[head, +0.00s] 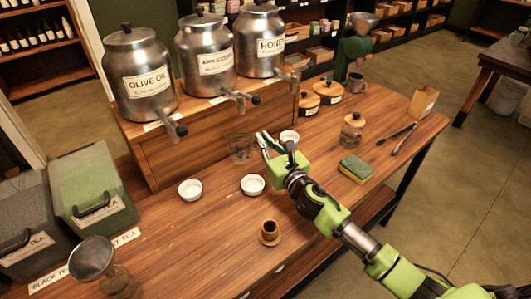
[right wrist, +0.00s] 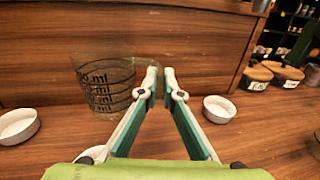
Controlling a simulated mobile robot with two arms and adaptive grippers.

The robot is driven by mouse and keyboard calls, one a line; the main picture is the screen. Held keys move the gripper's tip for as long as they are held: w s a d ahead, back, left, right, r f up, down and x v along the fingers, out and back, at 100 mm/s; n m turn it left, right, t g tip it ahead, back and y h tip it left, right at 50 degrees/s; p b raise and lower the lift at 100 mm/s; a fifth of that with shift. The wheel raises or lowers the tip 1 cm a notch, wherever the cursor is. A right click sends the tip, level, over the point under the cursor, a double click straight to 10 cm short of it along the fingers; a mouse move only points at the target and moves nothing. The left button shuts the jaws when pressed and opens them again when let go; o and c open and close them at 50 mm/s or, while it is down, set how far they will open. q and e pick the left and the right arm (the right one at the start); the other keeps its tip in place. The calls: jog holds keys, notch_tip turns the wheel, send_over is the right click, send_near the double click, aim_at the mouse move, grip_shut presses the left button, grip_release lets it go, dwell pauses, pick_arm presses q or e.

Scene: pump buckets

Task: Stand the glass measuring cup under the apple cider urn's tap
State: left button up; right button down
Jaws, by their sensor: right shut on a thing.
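The glass measuring cup (head: 239,148) is clear and stands on the counter against the front of the wooden stand, below the middle urn's tap (head: 240,97). In the right wrist view the cup (right wrist: 100,82) looks upright, with black ml marks. The middle urn (head: 205,55) is the apple cider one by its label, which is small and hard to read. My right gripper (head: 263,138) is at the cup's right side; its fingertips (right wrist: 160,76) are close together, shut on the cup's edge or handle; which of these I cannot tell. My left gripper is not in view.
The olive oil urn (head: 140,75) and honey urn (head: 260,42) flank the middle one. White bowls (head: 190,190) (head: 252,185) (head: 289,138) sit near the cup. A sponge (head: 356,169), tongs (head: 403,138) and a jar (head: 351,132) lie right.

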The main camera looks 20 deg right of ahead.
jog(key=shift+w+d+f+b, duration=0.15)
jog(key=shift+w+d+f, duration=0.1)
jog(key=shift+w+f, duration=0.3)
jog(key=shift+w+d+f+b, duration=0.15)
jog(key=shift+w+d+f, duration=0.15)
jog(key=shift+f, duration=0.3)
jog(key=shift+w+f+b, duration=0.15)
jog(key=shift+f+b, duration=0.25)
jog(key=shift+f, duration=1.25)
jog(key=shift+f, duration=0.2)
jog(key=c, duration=2.2)
grip_release()
jog(key=shift+r, duration=0.1)
jog(key=shift+r, duration=0.1)
jog(key=s, duration=0.4)
jog(key=s+d, duration=0.1)
jog(key=s, duration=0.3)
jog(key=s+d+p, duration=0.1)
jog(key=s, duration=0.3)
